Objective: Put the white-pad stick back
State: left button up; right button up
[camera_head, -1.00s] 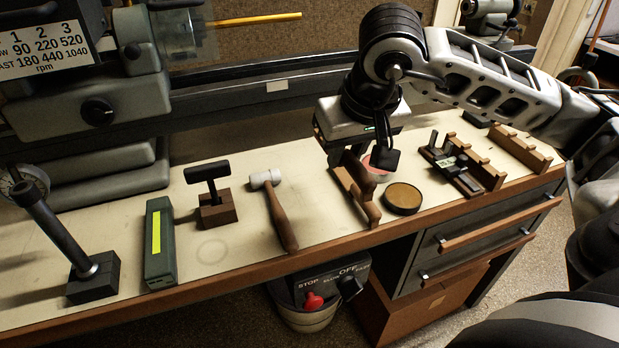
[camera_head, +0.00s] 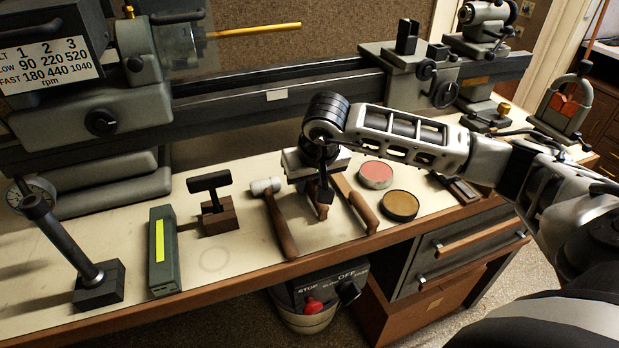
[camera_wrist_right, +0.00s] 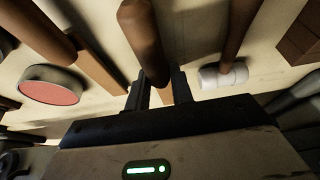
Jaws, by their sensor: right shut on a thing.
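A little of this brown stick (camera_head: 319,212) shows below the gripper in the head view. No white pad can be seen on it; its other end is hidden. My left gripper is not in view.
The hammer (camera_wrist_right: 238,40) lies close beside the gripper. A pink-topped tin (camera_head: 376,174) and a brown-topped tin (camera_head: 400,205) stand right of the rack. A dark T-handled tool (camera_head: 211,195) and a green box (camera_head: 163,248) stand left. The lathe (camera_head: 265,105) runs behind.

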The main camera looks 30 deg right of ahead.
jog(key=shift+f+b, duration=0.15)
jog(key=shift+b, duration=0.15)
jog(key=o, duration=0.9)
jog(key=shift+r+p, duration=0.35)
jog(key=shift+r, duration=0.05)
jog(key=b+v, duration=0.1)
jog(key=v, duration=1)
jog(key=shift+s+r, duration=0.2)
jog(key=shift+r, duration=0.1)
